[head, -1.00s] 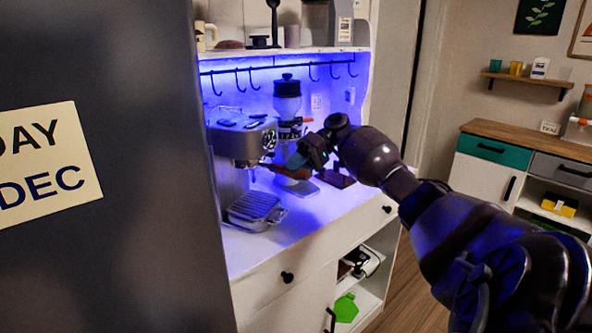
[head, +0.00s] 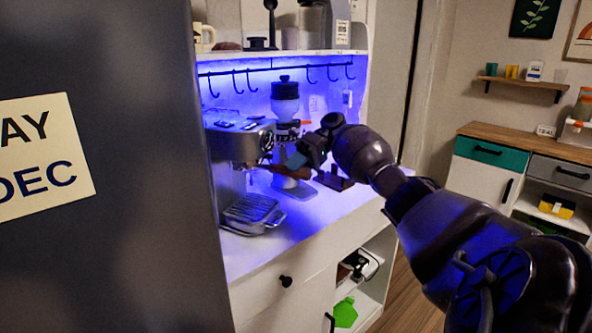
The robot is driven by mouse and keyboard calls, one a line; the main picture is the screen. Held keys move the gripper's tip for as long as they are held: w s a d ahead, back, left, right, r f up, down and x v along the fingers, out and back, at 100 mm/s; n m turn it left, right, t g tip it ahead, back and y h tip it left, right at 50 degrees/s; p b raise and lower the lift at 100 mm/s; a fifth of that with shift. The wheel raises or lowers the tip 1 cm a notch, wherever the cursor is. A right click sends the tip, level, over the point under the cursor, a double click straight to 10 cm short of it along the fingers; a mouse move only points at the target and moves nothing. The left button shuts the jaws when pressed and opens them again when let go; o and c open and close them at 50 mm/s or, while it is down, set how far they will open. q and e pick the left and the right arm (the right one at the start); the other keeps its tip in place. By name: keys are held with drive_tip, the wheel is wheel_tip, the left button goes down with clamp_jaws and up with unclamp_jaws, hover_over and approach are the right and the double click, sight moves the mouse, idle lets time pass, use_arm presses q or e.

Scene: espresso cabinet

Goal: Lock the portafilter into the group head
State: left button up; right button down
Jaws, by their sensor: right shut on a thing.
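The espresso machine (head: 238,143) stands at the left of the lit counter, partly cut off by the dark panel. Its group head is on the underside of the front, small and hard to make out. My right gripper (head: 300,160) is to the right of the machine's front, above the counter. It is shut on the portafilter's brown handle (head: 290,172). The portafilter's head points left toward the group head; I cannot tell whether it touches or is seated. My left gripper is not in view.
A dark panel (head: 100,230) with a date sign fills the left. The drip tray (head: 252,213) sits below the machine's front. A grinder (head: 285,105) stands behind. Hooks hang under the shelf (head: 280,52). The counter's front right is clear.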

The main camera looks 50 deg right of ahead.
drive_tip(key=c, duration=0.7)
unclamp_jaws()
drive_tip(key=shift+d, duration=0.1)
